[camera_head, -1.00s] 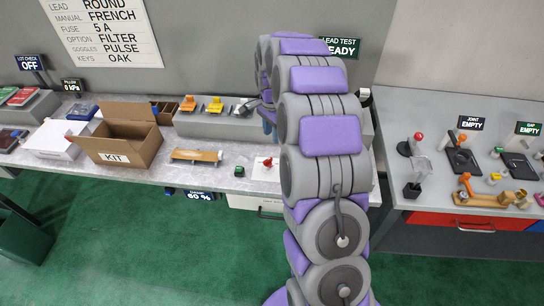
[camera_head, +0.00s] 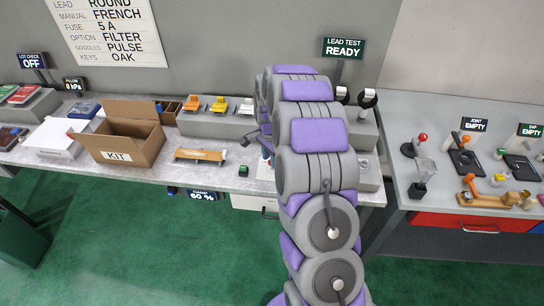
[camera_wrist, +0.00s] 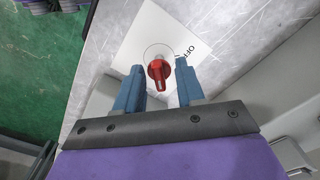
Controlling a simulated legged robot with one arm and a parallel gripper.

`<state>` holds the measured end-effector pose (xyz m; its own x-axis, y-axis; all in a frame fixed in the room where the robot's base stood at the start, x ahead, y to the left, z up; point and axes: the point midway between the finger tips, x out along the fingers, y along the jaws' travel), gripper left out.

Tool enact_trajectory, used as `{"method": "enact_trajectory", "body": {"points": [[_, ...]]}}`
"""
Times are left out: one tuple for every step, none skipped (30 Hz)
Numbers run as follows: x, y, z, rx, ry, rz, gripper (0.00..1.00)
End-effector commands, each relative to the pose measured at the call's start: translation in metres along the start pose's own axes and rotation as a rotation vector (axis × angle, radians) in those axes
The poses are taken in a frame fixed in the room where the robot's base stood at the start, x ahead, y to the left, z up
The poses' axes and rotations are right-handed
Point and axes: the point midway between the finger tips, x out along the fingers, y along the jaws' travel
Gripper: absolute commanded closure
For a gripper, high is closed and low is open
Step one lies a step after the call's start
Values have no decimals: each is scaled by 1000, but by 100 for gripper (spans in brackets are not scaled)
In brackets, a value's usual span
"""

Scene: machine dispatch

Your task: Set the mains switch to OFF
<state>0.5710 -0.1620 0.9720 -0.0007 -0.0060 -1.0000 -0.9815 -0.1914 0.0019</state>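The mains switch (camera_wrist: 158,70) has a red handle on a round base, set on a white plate (camera_wrist: 150,32). The word OFF shows on the plate's right part in the wrist view. My gripper (camera_wrist: 159,67) is open, with its two blue fingers on either side of the red handle. I cannot tell whether either finger touches it. In the head view my arm hides the switch, and only a strip of the white plate (camera_head: 264,171) shows at the table's front.
An open KIT box (camera_head: 118,156), a wooden bar piece (camera_head: 200,155) and a small green-topped item (camera_head: 243,171) lie left of my arm. A second bench (camera_head: 400,190) is at right.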

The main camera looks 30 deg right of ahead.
Motion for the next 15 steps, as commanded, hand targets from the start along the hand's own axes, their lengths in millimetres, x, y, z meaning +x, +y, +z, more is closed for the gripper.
{"method": "enact_trajectory", "body": {"points": [[0,0,-2,1,-2,0,62],[1,1,-3,1,-3,0,64],[1,1,-5,1,-6,-1,67],[1,1,-6,1,-7,-1,70],[1,2,-7,1,-8,-1,73],[2,2,-8,1,-9,-1,77],[2,2,-9,2,-10,-2,80],[2,2,-10,2,-11,-2,83],[2,2,-11,2,-12,-2,87],[2,2,-11,2,-12,-2,89],[2,2,-11,2,-12,-2,92],[2,2,-10,2,-11,-2,96],[2,2,-10,2,-10,-2,99],[2,2,-9,2,-9,-1,100],[2,2,-7,1,-7,-1,100]]}}
